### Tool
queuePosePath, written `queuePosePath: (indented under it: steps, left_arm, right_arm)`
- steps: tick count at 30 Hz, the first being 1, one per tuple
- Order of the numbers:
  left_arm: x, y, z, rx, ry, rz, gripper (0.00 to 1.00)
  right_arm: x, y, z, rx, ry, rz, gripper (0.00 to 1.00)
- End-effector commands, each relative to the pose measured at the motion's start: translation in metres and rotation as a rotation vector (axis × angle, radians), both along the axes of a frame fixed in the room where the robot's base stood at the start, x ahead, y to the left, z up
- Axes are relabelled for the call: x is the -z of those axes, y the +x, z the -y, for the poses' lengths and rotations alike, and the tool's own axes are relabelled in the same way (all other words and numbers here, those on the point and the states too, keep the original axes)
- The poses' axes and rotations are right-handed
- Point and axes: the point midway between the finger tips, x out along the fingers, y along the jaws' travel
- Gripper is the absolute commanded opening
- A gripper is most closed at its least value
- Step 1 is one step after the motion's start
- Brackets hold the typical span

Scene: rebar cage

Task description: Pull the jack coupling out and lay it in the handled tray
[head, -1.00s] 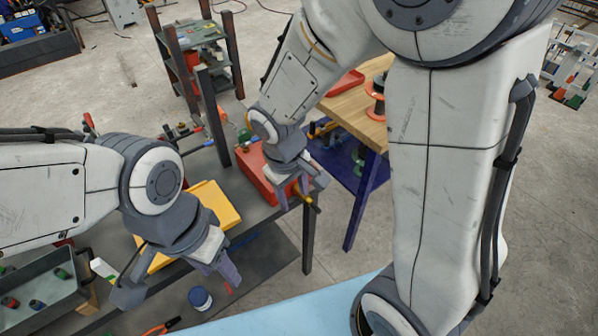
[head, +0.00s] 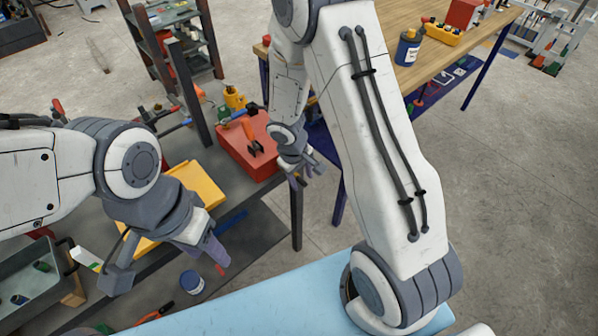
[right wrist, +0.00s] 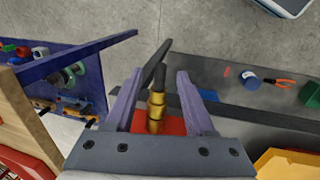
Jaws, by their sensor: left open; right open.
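The jack coupling (right wrist: 156,105) shows in the right wrist view as a brass cylinder with a dark rod rising from it, over a red surface. My right gripper (right wrist: 160,80) is open, its two purple fingers on either side of the coupling. Whether they touch it I cannot tell. In the head view my right gripper (head: 305,175) is beside the red box (head: 240,148), and the coupling is not clearly visible. The handled tray (head: 28,252) is the grey tray at the far left, holding small coloured parts. My left gripper (head: 212,248) is open and empty above the bench.
A yellow tray (head: 198,183) lies on the grey bench behind my left gripper. A blue jar (head: 191,282) and orange-handled pliers (head: 153,315) lie near the front. A wooden table (head: 440,55) with a blue bottle (head: 407,48) stands at the right.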

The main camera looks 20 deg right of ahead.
Motion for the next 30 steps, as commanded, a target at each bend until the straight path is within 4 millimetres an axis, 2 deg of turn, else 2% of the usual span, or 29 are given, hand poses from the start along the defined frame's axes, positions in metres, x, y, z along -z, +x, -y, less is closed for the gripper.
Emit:
queuePosePath:
  steps: [3, 12, 13, 15, 17, 23, 30]
  left_arm:
    - [0.004, 0.000, 0.000, 0.000, 0.000, 0.000, 0.50]
    - [0.003, 0.000, 0.000, 0.000, 0.000, 0.000, 0.50]
    - [0.003, 0.000, 0.000, 0.000, 0.000, 0.000, 0.50]
    - [0.003, 0.000, 0.000, 0.000, 0.000, 0.000, 0.50]
    - [0.003, 0.000, 0.000, 0.000, 0.000, 0.000, 0.50]
    - [0.004, 0.000, 0.000, 0.000, 0.000, 0.000, 0.50]
    - [0.014, 0.000, 0.000, 0.000, 0.000, 0.000, 0.50]
  right_arm:
    - [0.008, 0.000, 0.002, 0.001, 0.000, -0.001, 0.54]
    - [0.009, 0.001, 0.002, 0.000, 0.000, 0.000, 0.54]
    - [0.009, 0.001, 0.002, 0.000, 0.000, 0.000, 0.47]
    - [0.009, 0.001, 0.002, 0.000, 0.000, 0.000, 0.20]
    - [0.009, 0.001, 0.002, 0.000, 0.000, 0.000, 0.00]
    - [0.009, 0.000, 0.002, 0.000, 0.000, 0.000, 0.00]
    - [0.011, -0.010, 0.006, 0.000, -0.002, -0.002, 0.00]
